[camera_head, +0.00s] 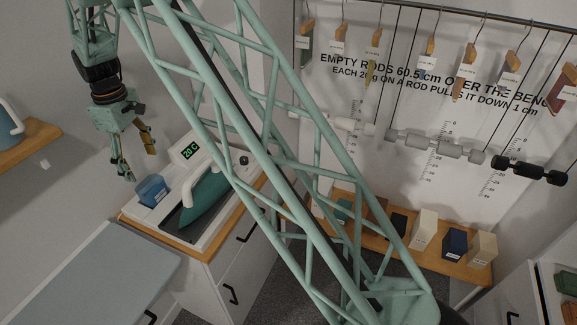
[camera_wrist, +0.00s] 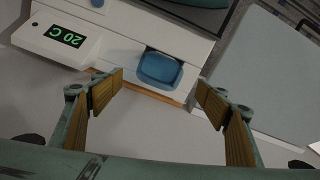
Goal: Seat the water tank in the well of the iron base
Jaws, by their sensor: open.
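The blue water tank (camera_head: 152,190) stands at the left end of the white iron base (camera_head: 134,211). In the wrist view the tank (camera_wrist: 158,72) lies ahead of and between my fingertips, with a dark gap along its far edge. I cannot tell how deep it sits in the well, whose floor is hidden. The teal iron (camera_head: 203,204) rests on the base's dark plate. My gripper (camera_head: 138,162) is open and empty, above and to the left of the tank. Its two tan-padded fingers (camera_wrist: 160,86) are spread apart and do not appear to touch the tank.
A display reading 20 C (camera_wrist: 67,36) stands on the base near the tank. The base is on a wood-topped cabinet (camera_head: 190,252). A grey-blue board (camera_head: 95,275) is at the front left. A shelf with a blue jug (camera_head: 8,130) is at far left.

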